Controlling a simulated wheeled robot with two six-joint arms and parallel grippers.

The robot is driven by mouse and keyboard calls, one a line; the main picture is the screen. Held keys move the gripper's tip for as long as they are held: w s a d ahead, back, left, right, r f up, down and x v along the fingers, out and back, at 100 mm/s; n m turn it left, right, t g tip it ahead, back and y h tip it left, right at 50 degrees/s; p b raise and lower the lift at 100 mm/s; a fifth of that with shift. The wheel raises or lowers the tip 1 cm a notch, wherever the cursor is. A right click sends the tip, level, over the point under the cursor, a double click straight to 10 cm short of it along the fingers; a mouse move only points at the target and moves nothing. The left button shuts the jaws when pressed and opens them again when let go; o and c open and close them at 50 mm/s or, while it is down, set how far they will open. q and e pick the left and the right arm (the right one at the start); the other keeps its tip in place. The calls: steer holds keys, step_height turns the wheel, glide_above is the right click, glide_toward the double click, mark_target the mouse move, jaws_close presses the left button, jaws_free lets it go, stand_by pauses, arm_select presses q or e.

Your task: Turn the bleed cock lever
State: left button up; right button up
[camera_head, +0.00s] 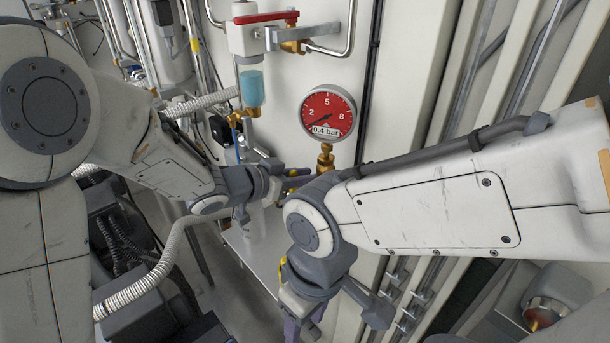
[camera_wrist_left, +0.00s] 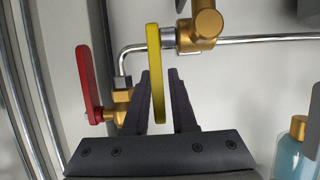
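A flat yellow lever (camera_wrist_left: 154,75) stands upright in the left wrist view, beside a brass fitting (camera_wrist_left: 207,22) on a steel pipe. My left gripper (camera_wrist_left: 158,75) is open, with one finger on each side of the yellow lever. The left finger lies close to it, and a gap shows at the right finger. In the head view my left gripper (camera_head: 288,180) is below and left of the gauge, and the yellow lever cannot be made out. My right gripper (camera_head: 305,322) is low in the picture, cut by the bottom edge; its fingertips are not clear.
A red lever (camera_wrist_left: 88,85) on another brass fitting is left of the yellow one; a red lever (camera_head: 265,18) also shows at the head view's top. A red gauge (camera_head: 328,111) reads near 0.4 bar. A blue-filled container (camera_head: 251,88) hangs left of it. Pipes and hoses crowd the left.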

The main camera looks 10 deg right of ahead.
arm_select(q)
steer(key=b+v, duration=0.1)
steer(key=v, duration=0.9)
steer(key=shift+s+a+b, duration=0.15)
steer(key=shift+a+b, duration=0.05)
steer(key=shift+b, duration=0.1)
steer(key=shift+f, duration=0.1)
steer(key=s+a+f+n+t+y+b, duration=0.1)
steer(key=a+f+n+y+b, duration=0.1)
steer(key=f+y+b, duration=0.35)
steer(key=s+a+f+n+y+b, duration=0.2)
steer(key=a+f+n+y+b, duration=0.1)
steer(key=f, duration=0.5)
steer(key=s+f+g+y+b, duration=0.1)
steer(key=s+f+g, duration=0.3)
steer(key=s, duration=0.6)
steer(key=s+a+f+g+y+b, duration=0.1)
steer(key=s+f+g+b, duration=0.3)
steer(key=s, duration=0.6)
step_height(320, 180, down, 2)
steer(key=shift+f, duration=0.1)
